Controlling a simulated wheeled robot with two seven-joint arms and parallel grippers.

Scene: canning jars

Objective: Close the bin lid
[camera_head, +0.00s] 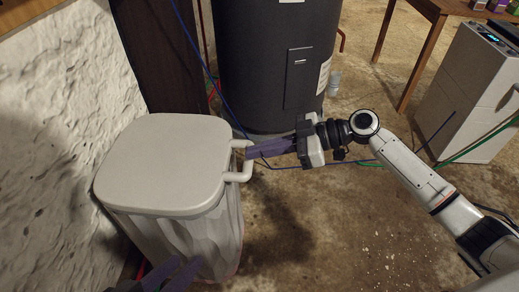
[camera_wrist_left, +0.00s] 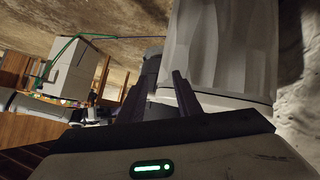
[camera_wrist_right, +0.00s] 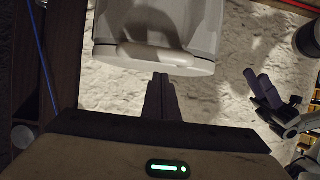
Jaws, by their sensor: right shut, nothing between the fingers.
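The pale bin (camera_head: 190,240) stands at the left against the rough wall. Its white lid (camera_head: 160,162) lies about flat over the top, and I see no clear gap under it. The lid's loop handle (camera_head: 240,177) sticks out on the right side; it also shows in the right wrist view (camera_wrist_right: 155,55). My right gripper (camera_head: 250,152) is shut and empty, its fingertips right by the handle; whether they touch it I cannot tell. My left gripper (camera_head: 178,272) is low in front of the bin. In the left wrist view its fingers (camera_wrist_left: 160,88) are apart and empty, beside the bin's body.
A dark cylindrical tank (camera_head: 275,70) stands behind the bin. A blue cable (camera_head: 195,50) runs down past the bin and along the floor. A white cabinet (camera_head: 465,90) and a wooden table (camera_head: 425,50) stand at the right. The floor right of the bin is mostly clear.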

